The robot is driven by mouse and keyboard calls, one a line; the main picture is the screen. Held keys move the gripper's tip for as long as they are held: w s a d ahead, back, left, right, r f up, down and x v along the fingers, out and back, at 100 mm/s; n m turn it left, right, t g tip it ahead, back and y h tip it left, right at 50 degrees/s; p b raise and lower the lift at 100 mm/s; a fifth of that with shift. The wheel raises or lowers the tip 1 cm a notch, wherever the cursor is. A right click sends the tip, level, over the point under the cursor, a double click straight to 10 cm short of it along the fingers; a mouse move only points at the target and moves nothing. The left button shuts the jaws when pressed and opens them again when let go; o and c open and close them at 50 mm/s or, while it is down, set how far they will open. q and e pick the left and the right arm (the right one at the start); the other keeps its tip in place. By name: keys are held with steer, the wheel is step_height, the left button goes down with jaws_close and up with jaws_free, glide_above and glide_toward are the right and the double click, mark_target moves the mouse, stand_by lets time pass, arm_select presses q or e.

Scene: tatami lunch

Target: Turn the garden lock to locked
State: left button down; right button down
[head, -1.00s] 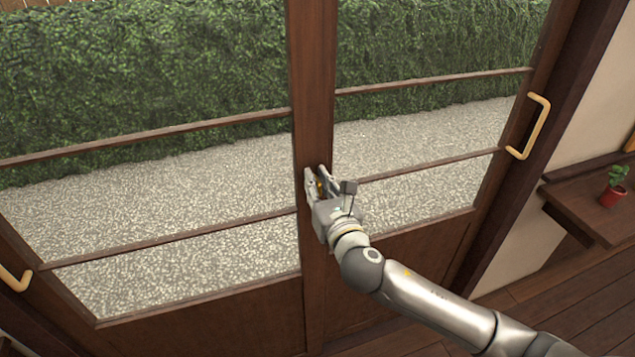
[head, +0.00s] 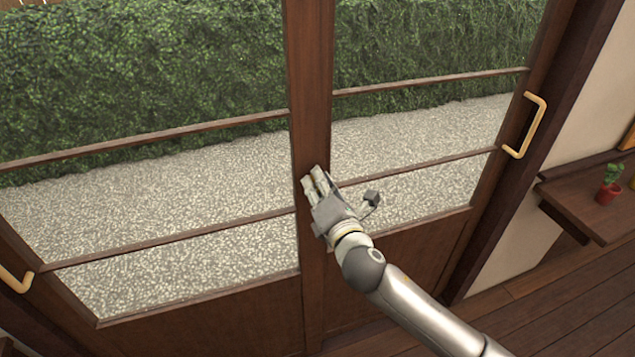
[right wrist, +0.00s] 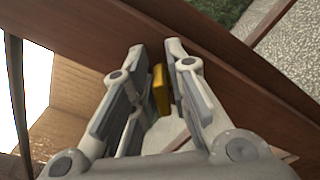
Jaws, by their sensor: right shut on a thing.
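The garden lock shows as a small brass-coloured turn piece (right wrist: 161,89) in the right wrist view, between the two fingers of my right gripper (right wrist: 158,62). The gripper is shut on it. In the head view my right gripper (head: 315,182) is at the dark wooden stile (head: 312,110) where the two door panels meet, and its fingers hide the lock there. I cannot read from these views whether the lock stands at locked. My left gripper is not in view.
The glazed garden doors have yellow pull handles at the right (head: 527,125) and at the left (head: 14,280). A wooden shelf (head: 570,205) with a red-potted plant (head: 609,188) juts out at the right. The wooden floor (head: 560,295) at lower right is clear.

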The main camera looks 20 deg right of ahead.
steer(key=m, duration=0.4)
steer(key=shift+d+f+m, duration=0.1)
steer(key=shift+f+m, duration=0.1)
steer(key=shift+m, duration=0.1)
steer(key=shift+f+m, duration=0.1)
steer(key=shift+m, duration=1.7)
steer(key=c, duration=1.6)
jaws_free()
steer(key=shift+o, duration=0.2)
steer(key=s, duration=1.2)
steer(key=shift+d, duration=0.25)
